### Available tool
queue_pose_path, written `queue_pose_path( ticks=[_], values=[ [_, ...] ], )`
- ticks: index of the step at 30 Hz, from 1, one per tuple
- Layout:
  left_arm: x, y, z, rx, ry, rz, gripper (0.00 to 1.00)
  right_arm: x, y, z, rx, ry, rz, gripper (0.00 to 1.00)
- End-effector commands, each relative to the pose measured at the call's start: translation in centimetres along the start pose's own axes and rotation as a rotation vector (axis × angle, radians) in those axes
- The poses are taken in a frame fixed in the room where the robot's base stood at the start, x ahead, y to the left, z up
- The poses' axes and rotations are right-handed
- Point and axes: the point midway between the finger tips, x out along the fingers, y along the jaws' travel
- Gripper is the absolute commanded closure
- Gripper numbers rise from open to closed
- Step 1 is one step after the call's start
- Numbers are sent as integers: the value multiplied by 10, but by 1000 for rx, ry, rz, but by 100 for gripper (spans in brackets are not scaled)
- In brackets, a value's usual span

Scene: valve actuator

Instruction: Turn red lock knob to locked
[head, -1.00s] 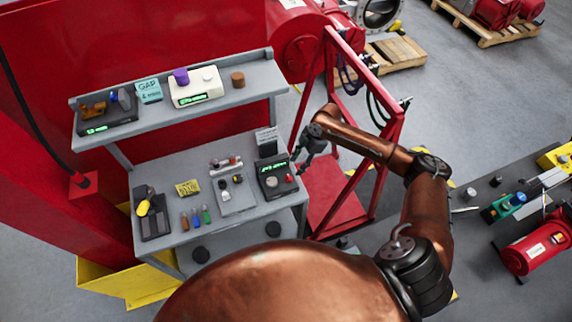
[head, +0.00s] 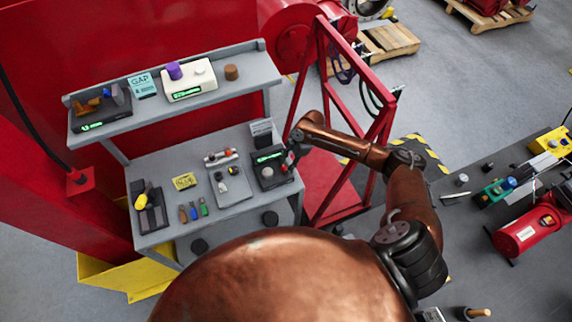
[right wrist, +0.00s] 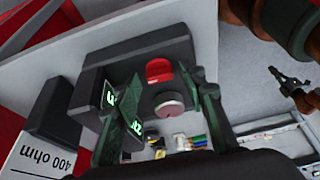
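The dark control box (head: 268,168) with a green display stands at the right end of the bench. Its red lock knob (right wrist: 158,70) shows in the right wrist view, beside a round grey knob (right wrist: 169,104). In the head view the red knob (head: 284,169) is small and close to my right gripper (head: 291,161). In the right wrist view, my right gripper (right wrist: 158,98) is open, its dark green fingers apart on either side of the knobs. I cannot tell whether a finger touches the red knob. My left gripper (right wrist: 287,80) appears small at the right edge; its opening is unclear.
A grey shelf (head: 210,89) with instruments rises behind the bench. A "400 ohm" card (right wrist: 45,150) stands close beside the box. A grey plate with small parts (head: 231,187) lies left of the box. A red metal frame (head: 322,100) stands right of the bench.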

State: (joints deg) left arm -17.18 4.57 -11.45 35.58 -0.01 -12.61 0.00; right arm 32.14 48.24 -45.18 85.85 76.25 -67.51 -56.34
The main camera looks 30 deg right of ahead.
Motion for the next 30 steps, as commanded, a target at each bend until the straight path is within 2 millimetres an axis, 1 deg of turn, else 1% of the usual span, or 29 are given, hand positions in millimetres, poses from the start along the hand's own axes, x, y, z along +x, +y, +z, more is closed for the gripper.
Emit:
queue_pose_path(
  ticks=[1,2,15,23,30],
  values=[
    [0,0,-1,0,1,0,100,0,0,0,0,0,0,67],
    [0,0,-1,0,1,0,100,0,0,0,0,0,0,69],
    [0,0,-1,0,1,0,100,0,0,0,0,0,0,99],
    [-4,0,-1,0,0,0,100,-1,-1,0,23,-1,8,100],
    [-22,-1,-3,0,0,0,100,-2,-3,-1,130,1,52,100]
  ],
)
